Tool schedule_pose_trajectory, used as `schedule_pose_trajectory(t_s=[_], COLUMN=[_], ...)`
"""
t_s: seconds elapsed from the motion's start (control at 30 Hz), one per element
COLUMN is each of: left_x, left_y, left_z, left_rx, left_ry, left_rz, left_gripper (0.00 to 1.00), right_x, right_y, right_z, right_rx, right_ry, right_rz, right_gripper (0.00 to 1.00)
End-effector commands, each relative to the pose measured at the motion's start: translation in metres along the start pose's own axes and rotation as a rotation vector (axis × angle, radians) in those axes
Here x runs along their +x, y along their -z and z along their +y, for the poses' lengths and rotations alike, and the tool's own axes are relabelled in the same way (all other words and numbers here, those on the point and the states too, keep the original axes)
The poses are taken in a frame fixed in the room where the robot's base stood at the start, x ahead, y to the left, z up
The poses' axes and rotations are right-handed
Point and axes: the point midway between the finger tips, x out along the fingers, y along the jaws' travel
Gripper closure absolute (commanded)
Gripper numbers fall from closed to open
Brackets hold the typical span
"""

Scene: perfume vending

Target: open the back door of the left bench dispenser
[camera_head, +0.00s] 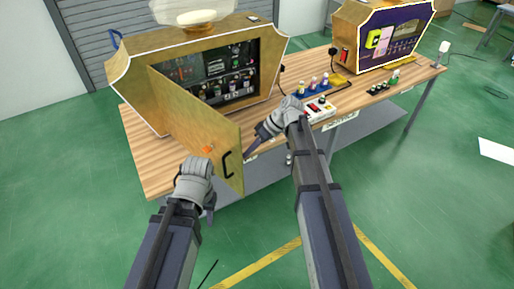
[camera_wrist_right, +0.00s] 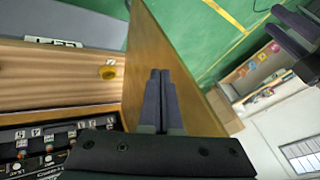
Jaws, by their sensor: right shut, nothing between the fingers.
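The left bench dispenser (camera_head: 130,80) is a wooden cabinet on the bench's left part. Its back door (camera_head: 195,115) stands swung outward, showing bottles and dark panels inside. The door has a black handle (camera_head: 227,164) and an orange patch near its free end. My right gripper (camera_head: 247,156) is shut and empty beside the door's free edge, on the side towards the cabinet opening. In the right wrist view, its fingers (camera_wrist_right: 160,82) lie against or just in front of the door panel (camera_wrist_right: 195,75); contact is unclear. My left gripper (camera_head: 209,214) hangs below the door's outer face, its jaw state unclear.
The wooden bench top (camera_head: 160,180) carries small bottles (camera_head: 313,82), a white button box (camera_head: 320,108) and cables. A second dispenser (camera_head: 352,35) stands at the right end. Green floor in front is open.

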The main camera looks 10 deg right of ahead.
Motion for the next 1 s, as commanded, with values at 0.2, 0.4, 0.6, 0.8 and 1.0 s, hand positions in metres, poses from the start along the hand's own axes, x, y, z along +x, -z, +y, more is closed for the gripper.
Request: schedule_pose_trajectory(t_s=[0.2, 0.4, 0.6, 0.8, 1.0], left_x=[0.0, 0.0, 0.0, 0.0, 0.0], left_y=[0.0, 0.0, 0.0, 0.0, 0.0], left_z=[0.0, 0.0, 0.0, 0.0, 0.0], left_rx=[0.0, 0.0, 0.0, 0.0, 0.0], left_ry=[0.0, 0.0, 0.0, 0.0, 0.0], left_rz=[0.0, 0.0, 0.0, 0.0, 0.0], left_gripper=[0.62, 0.62, 0.62, 0.62, 0.62], right_x=[0.005, 0.005, 0.006, 0.019, 0.051], right_y=[0.0, 0.0, 0.0, -0.003, 0.003], right_z=[-0.01, -0.01, -0.013, -0.04, -0.092], right_rx=[0.001, 0.001, 0.003, 0.032, 0.098], right_ry=[-0.001, -0.001, -0.002, -0.018, -0.054], right_rz=[0.001, 0.001, 0.002, 0.018, 0.053], right_gripper=[1.0, 1.0, 1.0, 1.0, 1.0])
